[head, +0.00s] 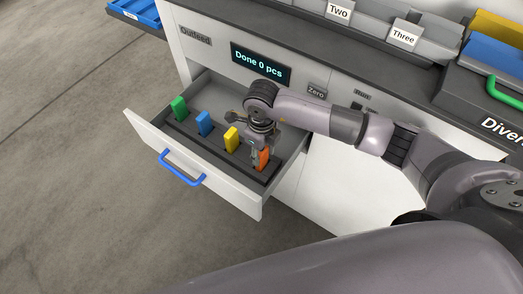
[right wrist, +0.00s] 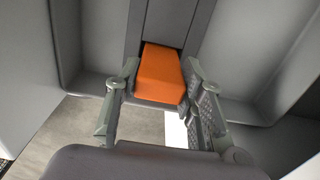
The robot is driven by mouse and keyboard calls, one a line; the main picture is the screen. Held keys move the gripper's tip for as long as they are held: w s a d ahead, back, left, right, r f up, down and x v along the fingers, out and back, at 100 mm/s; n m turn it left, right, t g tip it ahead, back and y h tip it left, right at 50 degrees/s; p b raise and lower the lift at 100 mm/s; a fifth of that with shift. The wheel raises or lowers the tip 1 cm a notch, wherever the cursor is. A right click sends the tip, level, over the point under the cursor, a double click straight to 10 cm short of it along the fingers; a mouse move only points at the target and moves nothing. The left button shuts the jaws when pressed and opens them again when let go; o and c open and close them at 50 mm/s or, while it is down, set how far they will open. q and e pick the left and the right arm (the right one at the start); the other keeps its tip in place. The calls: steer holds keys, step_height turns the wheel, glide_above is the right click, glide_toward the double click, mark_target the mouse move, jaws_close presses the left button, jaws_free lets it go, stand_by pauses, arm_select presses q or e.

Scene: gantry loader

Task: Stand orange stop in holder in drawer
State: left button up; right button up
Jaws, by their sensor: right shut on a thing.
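The orange stop (head: 262,160) is upright at the right end of the dark holder (head: 195,149) in the open drawer (head: 238,196). My right gripper (head: 256,150) is over it, shut on it. In the right wrist view the orange stop (right wrist: 161,73) lies between the fingers of my right gripper (right wrist: 160,105), its far end at a dark slot. Whether its foot is fully seated is hidden. Green (head: 179,108), blue (head: 204,123) and yellow (head: 231,138) stops stand in the holder to its left. My left gripper is not in view.
The drawer's white front has a blue handle (head: 181,168). The cabinet with a display (head: 260,64) reading "Done 0 pcs" rises behind the drawer. The back left of the drawer's floor is bare.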

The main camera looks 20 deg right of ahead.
steer(key=o, duration=1.3)
steer(key=shift+r, duration=0.1)
